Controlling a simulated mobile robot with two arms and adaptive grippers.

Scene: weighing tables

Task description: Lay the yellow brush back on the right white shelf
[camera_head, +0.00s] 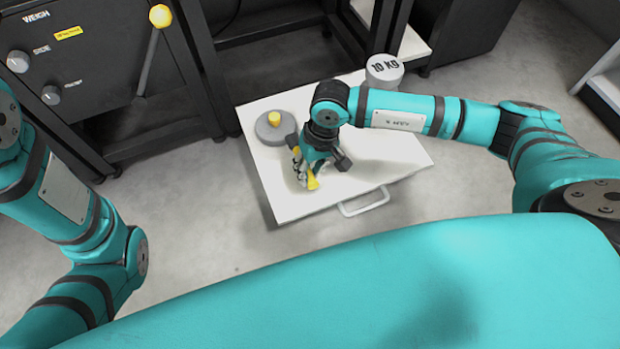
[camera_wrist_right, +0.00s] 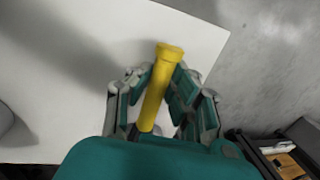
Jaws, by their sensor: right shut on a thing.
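My right gripper (camera_head: 306,170) is shut on the yellow brush (camera_head: 313,181), over the white board with a front handle (camera_head: 390,160). In the right wrist view the brush's yellow handle (camera_wrist_right: 158,85) stands between the fingers (camera_wrist_right: 160,95), slanted, with its end poking out. The brush's other end is hidden by my gripper, and I cannot tell whether it touches the board. A white shelf surface (camera_head: 412,42) shows at the back right, and a pale shelf edge (camera_head: 604,88) at the far right. My left arm shows at the left, but its gripper is out of view.
A grey round weight with a yellow knob (camera_head: 272,128) sits on the board left of my right gripper. A 10 kg weight (camera_head: 384,70) stands at its back right corner. A black weighing panel (camera_head: 90,60) stands at the left. The board's front right is clear.

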